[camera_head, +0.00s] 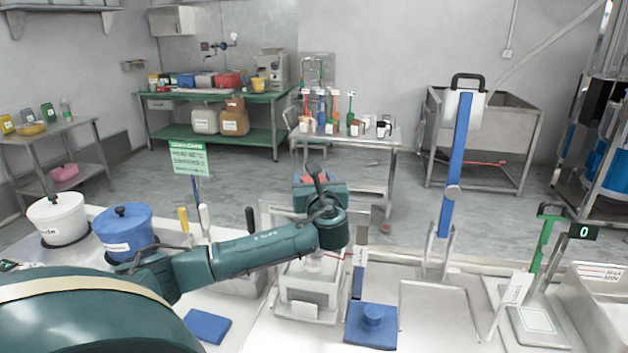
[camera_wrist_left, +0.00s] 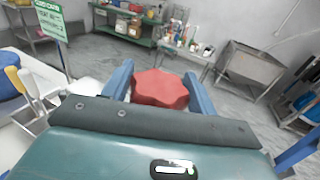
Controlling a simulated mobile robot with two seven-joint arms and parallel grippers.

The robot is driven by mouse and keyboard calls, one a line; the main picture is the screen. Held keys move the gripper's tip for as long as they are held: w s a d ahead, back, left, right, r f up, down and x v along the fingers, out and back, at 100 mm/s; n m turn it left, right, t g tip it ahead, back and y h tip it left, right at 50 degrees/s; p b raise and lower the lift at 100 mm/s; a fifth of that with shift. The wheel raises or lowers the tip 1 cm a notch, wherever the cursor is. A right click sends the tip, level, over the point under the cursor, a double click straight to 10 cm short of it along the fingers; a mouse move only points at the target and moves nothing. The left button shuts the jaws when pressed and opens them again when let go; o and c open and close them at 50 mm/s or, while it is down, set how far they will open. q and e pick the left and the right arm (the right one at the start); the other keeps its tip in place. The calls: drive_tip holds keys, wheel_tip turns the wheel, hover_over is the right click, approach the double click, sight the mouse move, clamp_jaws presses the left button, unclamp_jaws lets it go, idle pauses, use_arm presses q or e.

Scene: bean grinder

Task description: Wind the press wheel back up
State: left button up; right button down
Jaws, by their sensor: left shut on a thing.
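The press wheel (camera_wrist_left: 160,88) is a red, lobed knob between the two blue fingers of my left gripper (camera_wrist_left: 159,82) in the left wrist view. The fingers are shut on it, one on each side. In the head view only a little red of the wheel (camera_head: 314,179) shows behind my left wrist and gripper. Below my wrist stands a pale, box-like body with a white label (camera_head: 303,309), probably the press; my arm hides its upper part. My right gripper is in neither view.
A blue block with a round knob (camera_head: 372,325) stands to the right of the pale box, near a metal frame (camera_head: 440,300). White (camera_head: 58,217) and blue (camera_head: 124,228) lidded pots stand at left. A blue pad (camera_head: 207,327) lies under my arm.

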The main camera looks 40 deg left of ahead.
use_arm(q)
drive_tip(key=shift+r+n+g+y, duration=0.1)
drive_tip(key=shift+n+g+y, duration=0.4)
drive_tip(key=shift+n+g, duration=0.15)
drive_tip(key=shift+a+g, duration=0.1)
drive_tip(key=shift+g, duration=0.15)
drive_tip(key=o, duration=1)
drive_tip(key=b+v, duration=0.2)
drive_tip(key=v, duration=1.1)
